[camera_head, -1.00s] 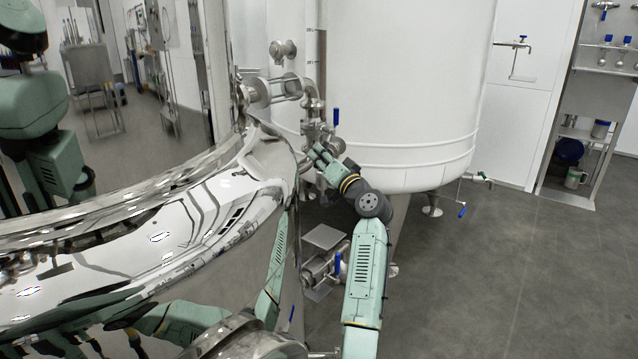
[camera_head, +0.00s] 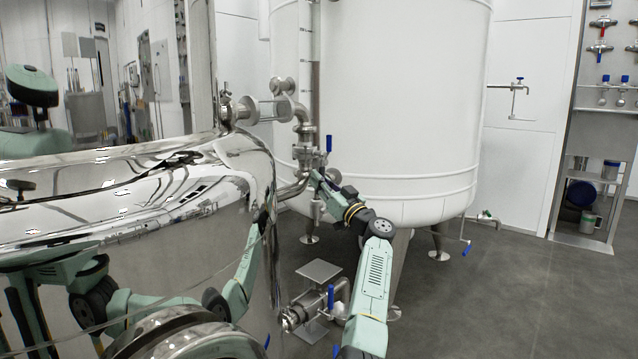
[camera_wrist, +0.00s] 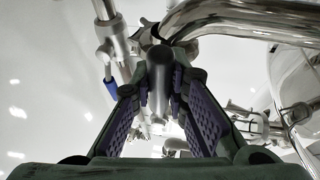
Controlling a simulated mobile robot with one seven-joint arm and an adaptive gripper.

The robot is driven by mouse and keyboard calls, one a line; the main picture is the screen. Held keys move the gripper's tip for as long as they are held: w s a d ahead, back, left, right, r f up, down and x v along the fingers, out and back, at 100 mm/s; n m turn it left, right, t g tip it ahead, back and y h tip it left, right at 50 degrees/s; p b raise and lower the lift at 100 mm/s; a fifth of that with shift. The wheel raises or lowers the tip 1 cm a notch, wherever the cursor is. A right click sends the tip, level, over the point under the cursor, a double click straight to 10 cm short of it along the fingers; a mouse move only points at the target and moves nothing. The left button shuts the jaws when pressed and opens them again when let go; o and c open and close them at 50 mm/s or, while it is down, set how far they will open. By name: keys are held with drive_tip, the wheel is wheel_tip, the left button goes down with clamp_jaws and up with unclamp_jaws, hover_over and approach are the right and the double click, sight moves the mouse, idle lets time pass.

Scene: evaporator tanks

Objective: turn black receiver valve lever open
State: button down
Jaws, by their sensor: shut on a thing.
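In the wrist view my gripper (camera_wrist: 160,105) has its two purple-padded fingers on either side of a dark, rounded lever (camera_wrist: 158,78), which I take as the black receiver valve lever. It points toward the camera from a metal fitting at the top of the picture. My gripper is shut on it. In the head view my gripper (camera_head: 318,183) is at the steel piping between the polished vessel and the white tank. There the lever is hidden by my gripper, and its exact turn cannot be told.
The polished vessel (camera_head: 120,190) is close on the left, and the white tank (camera_head: 400,100) stands behind my gripper. A blue-handled valve (camera_head: 329,143) is just above my gripper; another blue handle (camera_head: 331,297) is low beside my arm. Floor at the right (camera_head: 530,300) is clear.

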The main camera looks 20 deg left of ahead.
drive_tip(key=shift+w+d+n, duration=0.15)
drive_tip(key=shift+w+n, duration=0.1)
drive_tip(key=shift+n, duration=0.15)
drive_tip(key=c, duration=1.6)
unclamp_jaws()
drive_tip(key=shift+o, duration=0.2)
